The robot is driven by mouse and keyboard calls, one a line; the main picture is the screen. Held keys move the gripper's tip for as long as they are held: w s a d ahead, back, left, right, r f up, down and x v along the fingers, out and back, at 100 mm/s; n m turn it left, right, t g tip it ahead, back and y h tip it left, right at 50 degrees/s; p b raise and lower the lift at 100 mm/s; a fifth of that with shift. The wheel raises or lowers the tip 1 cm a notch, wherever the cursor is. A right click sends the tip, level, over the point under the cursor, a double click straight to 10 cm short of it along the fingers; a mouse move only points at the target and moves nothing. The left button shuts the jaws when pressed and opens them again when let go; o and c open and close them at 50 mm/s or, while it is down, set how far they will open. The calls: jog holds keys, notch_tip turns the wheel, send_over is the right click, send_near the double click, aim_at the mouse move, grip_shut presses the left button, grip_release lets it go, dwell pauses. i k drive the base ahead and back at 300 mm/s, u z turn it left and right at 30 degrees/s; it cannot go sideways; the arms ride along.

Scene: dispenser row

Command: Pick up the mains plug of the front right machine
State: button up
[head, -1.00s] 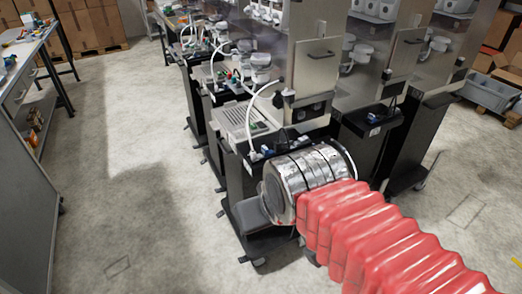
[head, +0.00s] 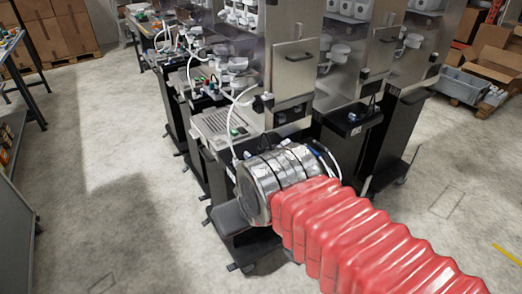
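My gripper's fingers are hidden behind the silver wrist cylinder (head: 262,190) and red sleeve of my arm, so its opening does not show. The wrist is in front of the nearest dispenser machine (head: 225,122), low by its black shelf. A small blue and white piece (head: 285,143) shows just above the cylinder, too small to identify. I cannot tell for certain which piece is the mains plug.
More machines (head: 185,75) run in a row to the back left, with white hoses and cables. Another tall steel machine (head: 412,60) stands at right. A workbench (head: 12,45) and cardboard boxes (head: 60,30) are at left. Open concrete floor lies at left and right.

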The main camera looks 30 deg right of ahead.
aim_at(261, 150)
jog(key=i, duration=0.9)
jog(key=u, duration=0.05)
